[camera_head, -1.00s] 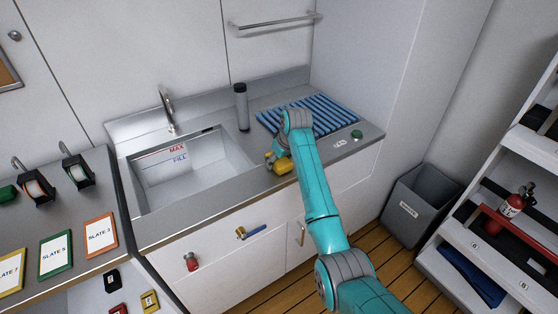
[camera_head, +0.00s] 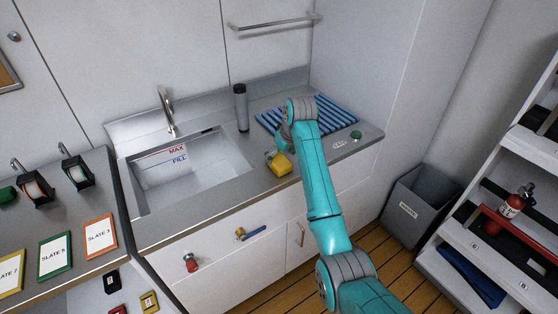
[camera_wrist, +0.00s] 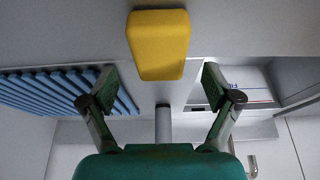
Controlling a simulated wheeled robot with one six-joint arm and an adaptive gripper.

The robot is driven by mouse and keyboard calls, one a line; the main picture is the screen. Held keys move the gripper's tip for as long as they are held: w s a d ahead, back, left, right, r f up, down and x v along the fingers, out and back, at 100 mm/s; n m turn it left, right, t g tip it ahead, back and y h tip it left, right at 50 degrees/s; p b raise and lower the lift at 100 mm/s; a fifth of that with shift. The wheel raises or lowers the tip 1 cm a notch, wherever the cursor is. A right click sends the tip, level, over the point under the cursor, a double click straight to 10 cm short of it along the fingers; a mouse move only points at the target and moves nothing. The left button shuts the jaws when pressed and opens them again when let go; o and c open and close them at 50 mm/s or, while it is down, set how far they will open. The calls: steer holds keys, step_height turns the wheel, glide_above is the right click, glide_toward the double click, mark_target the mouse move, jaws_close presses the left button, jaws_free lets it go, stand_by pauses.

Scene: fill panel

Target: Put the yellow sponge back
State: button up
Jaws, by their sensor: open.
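The yellow sponge (camera_head: 280,164) is on the steel counter, right of the sink and near the front edge. In the wrist view the sponge (camera_wrist: 160,45) lies ahead of my gripper (camera_wrist: 161,90), roughly centred between the lines of the two fingers. The fingers are spread wide with nothing between them, and the sponge shows whole and apart from them. In the head view my wrist hides most of the gripper, and a small dark part beside the sponge is too small to make out.
The sink (camera_head: 190,172) is left of the sponge. A grey bottle (camera_head: 241,108) stands behind it. A blue striped mat (camera_head: 335,113) and a green round thing (camera_head: 356,135) are to the right. A faucet (camera_head: 168,112) rises behind the sink. A grey bin (camera_head: 418,200) stands on the floor.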

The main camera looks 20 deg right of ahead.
steer(key=a+v, duration=0.1)
steer(key=v, duration=0.6)
steer(key=shift+d+r, duration=0.3)
steer(key=shift+d, duration=0.25)
steer(key=shift+s+f, duration=0.1)
steer(key=shift+s, duration=0.15)
